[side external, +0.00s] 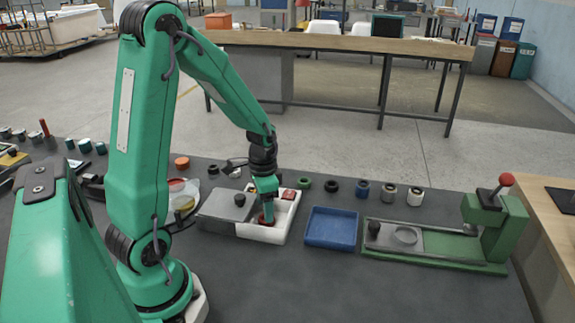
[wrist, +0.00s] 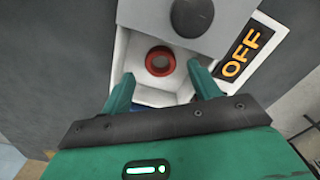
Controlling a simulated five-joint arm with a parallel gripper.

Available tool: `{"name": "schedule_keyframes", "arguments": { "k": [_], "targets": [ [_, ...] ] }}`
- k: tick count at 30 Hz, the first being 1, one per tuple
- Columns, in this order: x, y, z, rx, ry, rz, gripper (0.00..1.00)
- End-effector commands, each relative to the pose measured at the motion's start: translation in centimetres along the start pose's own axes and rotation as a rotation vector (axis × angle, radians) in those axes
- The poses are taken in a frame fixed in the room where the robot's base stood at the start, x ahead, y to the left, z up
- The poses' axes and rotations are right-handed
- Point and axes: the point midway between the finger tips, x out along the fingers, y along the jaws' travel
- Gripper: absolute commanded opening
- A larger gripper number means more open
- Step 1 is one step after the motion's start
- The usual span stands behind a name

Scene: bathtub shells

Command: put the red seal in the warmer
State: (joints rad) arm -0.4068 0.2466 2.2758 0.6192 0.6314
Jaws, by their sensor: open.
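The warmer is a white box (side external: 250,232) with an open top. Its grey lid (side external: 222,206) with a dark knob sits at the left in the side view; the lid (wrist: 165,18) and the white box wall (wrist: 122,70) also show in the wrist view. The red seal (wrist: 160,61) is a ring lying inside the white box. My gripper (side external: 266,212) reaches down over the box opening. In the wrist view its fingers (wrist: 158,88) are apart, with the seal beyond and between the tips, not gripped. An "OFF" sign (wrist: 241,52) is on the box's panel.
A blue tray (side external: 331,228) stands right of the warmer, then a green fixture (side external: 440,245) with a red-knobbed lever. Several rings and cylinders, including a blue one (side external: 362,189), line up behind. The dark table in front is clear.

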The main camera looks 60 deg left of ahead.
Motion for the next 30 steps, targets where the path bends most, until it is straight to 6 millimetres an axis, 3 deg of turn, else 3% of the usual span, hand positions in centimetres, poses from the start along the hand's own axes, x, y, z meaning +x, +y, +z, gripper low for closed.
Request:
{"name": "schedule_keyframes", "arguments": {
  "k": [15, 21, 30],
  "targets": [
    [-7.3, 0.0, -0.1, 0.0, 0.003, -0.002, 0.61],
    [-8.5, 0.0, 0.0, 0.0, 0.0, 0.0, 0.61],
    [-8.7, 0.0, 0.0, 0.0, 0.0, 0.0, 0.61]
  ]
}}
